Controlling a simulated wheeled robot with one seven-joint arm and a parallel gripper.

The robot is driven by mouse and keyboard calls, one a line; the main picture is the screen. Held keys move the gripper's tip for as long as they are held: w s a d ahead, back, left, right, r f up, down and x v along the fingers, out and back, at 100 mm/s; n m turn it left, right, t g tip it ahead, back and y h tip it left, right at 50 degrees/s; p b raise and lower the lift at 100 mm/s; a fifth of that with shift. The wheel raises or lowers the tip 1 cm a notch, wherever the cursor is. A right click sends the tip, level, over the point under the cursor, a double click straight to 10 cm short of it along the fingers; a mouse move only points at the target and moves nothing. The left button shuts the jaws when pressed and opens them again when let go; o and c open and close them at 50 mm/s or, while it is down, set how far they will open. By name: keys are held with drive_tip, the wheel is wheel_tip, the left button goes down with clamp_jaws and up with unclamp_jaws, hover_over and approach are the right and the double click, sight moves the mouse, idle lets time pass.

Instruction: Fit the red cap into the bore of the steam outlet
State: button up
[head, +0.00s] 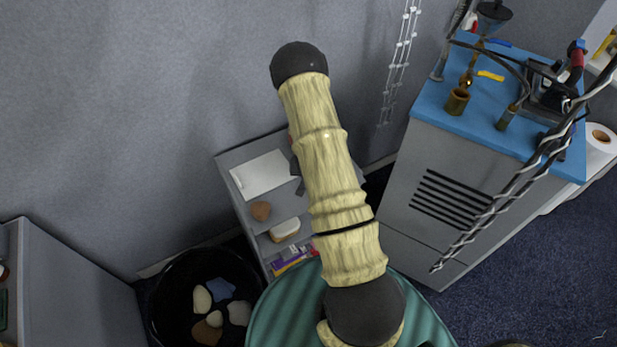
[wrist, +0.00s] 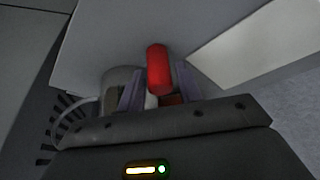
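The red cap (wrist: 158,70) shows in the wrist view as an upright red cylinder with a rounded top. It lies between the two fingers of my gripper (wrist: 160,80), with a narrow gap seeming to show on each side. I see no clear contact. In the head view my gripper is mostly hidden behind my arm, over the grey shelf unit; a small red patch (head: 290,135) shows at the arm's left edge. A brass fitting with an open top (head: 457,101) on the blue-topped machine may be the steam outlet; I cannot be sure.
The blue-topped machine (head: 428,106) stands to the right, with cables and a chain hanging nearby. A black bin (head: 165,282) with several stones stands at lower left.

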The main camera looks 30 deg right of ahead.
clamp_jaws()
wheel_tip(320, 180, up, 18)
drive_tip(key=b, duration=0.2)
idle(0.6)
idle(0.8)
